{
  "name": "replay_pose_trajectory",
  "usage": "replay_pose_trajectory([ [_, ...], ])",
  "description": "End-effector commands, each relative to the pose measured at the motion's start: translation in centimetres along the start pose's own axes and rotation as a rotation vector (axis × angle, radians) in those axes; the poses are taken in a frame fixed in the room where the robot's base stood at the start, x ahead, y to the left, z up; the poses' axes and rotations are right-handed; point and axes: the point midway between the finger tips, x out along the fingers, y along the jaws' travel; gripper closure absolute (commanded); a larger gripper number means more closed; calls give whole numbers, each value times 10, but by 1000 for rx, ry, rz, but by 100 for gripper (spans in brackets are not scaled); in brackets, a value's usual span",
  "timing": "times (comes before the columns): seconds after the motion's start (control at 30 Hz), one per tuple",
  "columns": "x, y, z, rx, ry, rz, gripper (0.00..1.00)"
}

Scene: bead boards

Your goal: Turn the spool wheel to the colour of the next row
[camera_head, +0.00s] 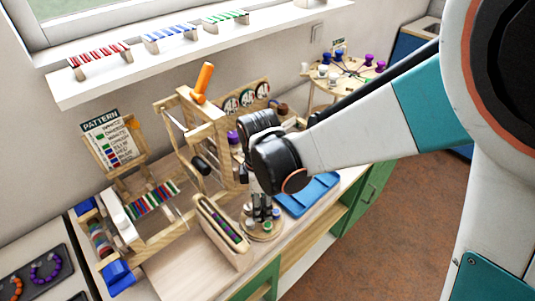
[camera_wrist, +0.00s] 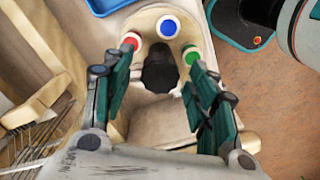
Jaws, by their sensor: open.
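The spool wheel, a round pale wooden disc (camera_head: 262,232), stands on the bench below my gripper (camera_head: 264,206). In the wrist view the wheel (camera_wrist: 150,22) carries red (camera_wrist: 131,41), blue (camera_wrist: 168,27) and green (camera_wrist: 191,54) spool tops, with a dark round opening or knob at its middle. My gripper (camera_wrist: 160,72) is open, its two teal fingers apart on either side of that dark middle. The pattern card (camera_head: 107,138) has coloured marks and text too small to read surely.
A wooden bead loom (camera_head: 150,231) with striped rows stands left. A slotted wooden shuttle block (camera_head: 222,232) is close by the wheel. A blue tray (camera_head: 305,196) lies to the right. An orange-handled wooden frame (camera_head: 202,82) rises behind. A round spool stand (camera_head: 340,76) is farther back.

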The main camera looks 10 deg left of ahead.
Motion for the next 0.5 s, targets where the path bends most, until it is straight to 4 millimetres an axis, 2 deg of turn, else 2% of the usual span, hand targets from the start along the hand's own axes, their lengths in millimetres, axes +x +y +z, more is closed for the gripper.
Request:
replay_pose_trajectory([
  [0.27,0,0,0,0,0,0,47],
  [0.43,0,0,0,0,0,0,86],
  [0.47,0,0,0,0,0,0,91],
  [0.5,0,0,0,0,0,0,91],
])
